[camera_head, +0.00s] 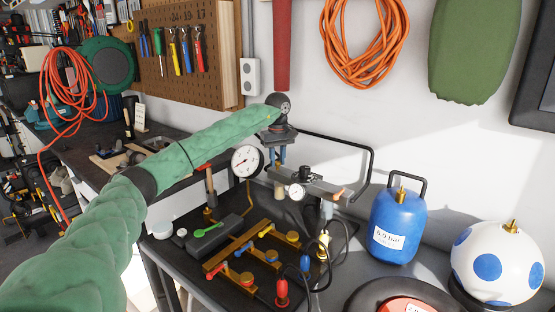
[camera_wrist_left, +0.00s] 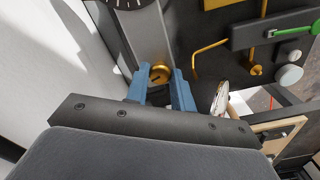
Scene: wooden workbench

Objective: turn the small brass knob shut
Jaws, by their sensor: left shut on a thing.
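The small brass knob (camera_wrist_left: 160,73) shows in the wrist view, round with a dark slot-like mark, at the end of a grey metal bar (camera_wrist_left: 147,32). My left gripper (camera_wrist_left: 159,79) has one blue finger on each side of it and is shut on it. In the head view my left arm reaches in from the left in a green sleeve. The left gripper (camera_head: 276,156) points down there, beside the grey bar (camera_head: 318,187), and the knob cannot be made out behind the fingers. My right gripper is in neither view.
A brass manifold (camera_head: 243,246) with several coloured levers lies on the black tray below. A white gauge (camera_head: 247,161) stands close left of the gripper. A black tube frame (camera_head: 371,165), a blue cylinder (camera_head: 398,226) and a blue-spotted white tank (camera_head: 497,263) are to the right.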

